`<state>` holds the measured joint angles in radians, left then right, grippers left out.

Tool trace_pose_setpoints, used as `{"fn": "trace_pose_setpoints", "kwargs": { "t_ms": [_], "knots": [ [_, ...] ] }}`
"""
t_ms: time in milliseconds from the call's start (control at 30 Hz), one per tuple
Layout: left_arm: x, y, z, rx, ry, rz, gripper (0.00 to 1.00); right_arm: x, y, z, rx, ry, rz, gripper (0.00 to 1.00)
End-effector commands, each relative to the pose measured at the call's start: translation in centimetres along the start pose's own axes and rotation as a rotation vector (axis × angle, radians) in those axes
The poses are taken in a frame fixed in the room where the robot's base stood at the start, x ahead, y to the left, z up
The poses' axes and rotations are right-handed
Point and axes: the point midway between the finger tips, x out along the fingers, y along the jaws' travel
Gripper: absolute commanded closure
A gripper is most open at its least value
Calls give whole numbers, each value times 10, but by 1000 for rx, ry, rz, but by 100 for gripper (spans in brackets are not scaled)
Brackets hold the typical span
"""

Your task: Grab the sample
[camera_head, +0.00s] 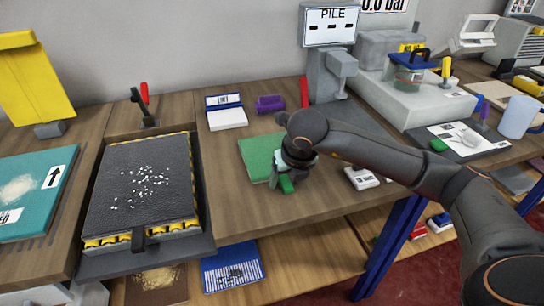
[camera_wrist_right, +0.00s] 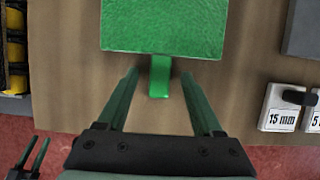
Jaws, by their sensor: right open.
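A flat green sample (camera_head: 259,157) lies on the wooden bench, with a small green tab (camera_head: 286,184) at its near edge. In the wrist view the sample (camera_wrist_right: 163,27) fills the top middle and its tab (camera_wrist_right: 160,78) points down toward my palm. My right gripper (camera_head: 284,178) is open at this near edge and partly hides it. In the wrist view the right gripper's fingers (camera_wrist_right: 158,74) stand on either side of the tab, with a gap on both sides. My left gripper (camera_wrist_right: 32,152) shows small at the lower left of the wrist view, fingers apart and empty.
A dark tray (camera_head: 140,182) with white bits and yellow-edged sides stands left of the sample. White labelled blocks (camera_wrist_right: 290,108) lie to the right, one marked 15 mm. The PILE stand (camera_head: 330,75) rises behind. Bare wood surrounds the sample's near side.

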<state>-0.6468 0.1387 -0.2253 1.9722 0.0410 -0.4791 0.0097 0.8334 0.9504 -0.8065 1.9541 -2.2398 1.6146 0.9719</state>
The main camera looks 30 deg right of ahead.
Motion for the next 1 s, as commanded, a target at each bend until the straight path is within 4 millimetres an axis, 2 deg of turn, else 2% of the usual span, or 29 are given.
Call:
{"fn": "trace_pose_setpoints", "kwargs": {
  "t_ms": [67,667,1000],
  "knots": [
    [0,0,0,0,0,0,50,0,0,0,0,0,1,32],
    [0,1,1,-1,-1,2,50,-1,0,0,0,-1,1,99],
    [0,2,1,-1,-1,4,50,-1,0,1,0,-2,1,100]
  ]
}}
